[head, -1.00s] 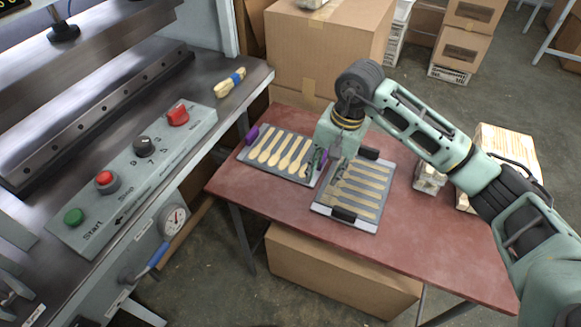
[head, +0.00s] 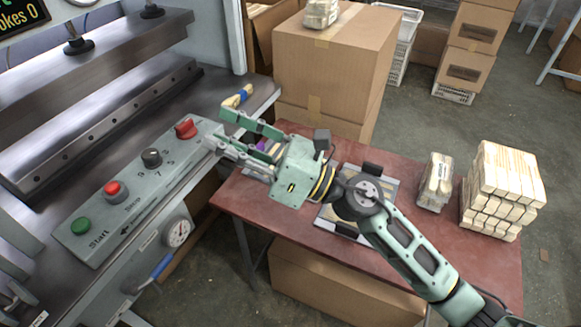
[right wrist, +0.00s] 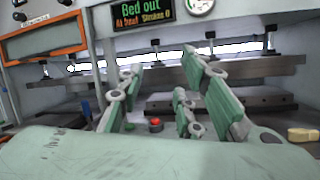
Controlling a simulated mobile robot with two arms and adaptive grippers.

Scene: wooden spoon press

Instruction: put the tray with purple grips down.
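The tray with purple grips lies on the red table (head: 425,255) in the head view, largely hidden behind my right gripper. One purple grip (head: 262,145) shows past the fingers. My right gripper (head: 218,128) is above the tray's area, pointing left toward the press. Its fingers are spread wide with nothing between them. The right wrist view also shows the open, empty fingers (right wrist: 165,80), facing the press. My left gripper is not in view.
A second tray with black grips (head: 372,168) lies under my right arm. The press control panel (head: 125,215) is left of the fingers. Packed spoon stacks (head: 503,190) stand at the table's right; a cardboard box (head: 335,65) stands behind.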

